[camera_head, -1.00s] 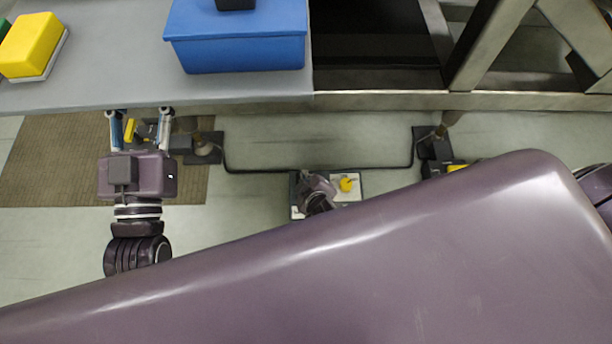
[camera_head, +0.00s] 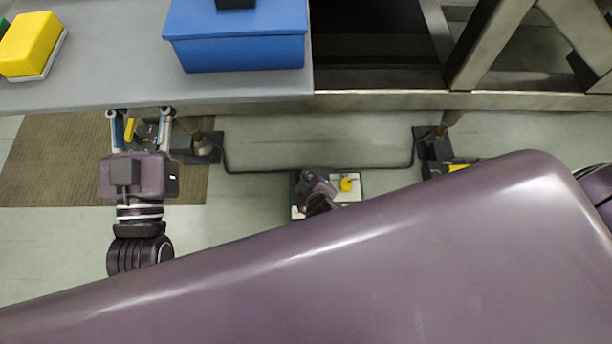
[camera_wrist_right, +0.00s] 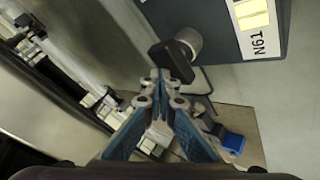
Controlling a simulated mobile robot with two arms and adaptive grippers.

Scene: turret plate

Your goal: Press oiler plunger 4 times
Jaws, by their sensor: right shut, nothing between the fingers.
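Just beyond the tips is a dark part with a short grey cylinder (camera_wrist_right: 189,41), by a dark blue-grey box (camera_wrist_right: 215,22) labelled N61. This may be the oiler plunger; I cannot tell for sure, nor whether the tips touch it.
A grey table (camera_head: 90,95) holds a blue bin (camera_head: 240,55) and a yellow block (camera_head: 28,42). A metal frame (camera_head: 480,50) stands at the right. A brown mat (camera_head: 60,165) lies on the floor. A yellow knob (camera_head: 347,184) shows low in the middle.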

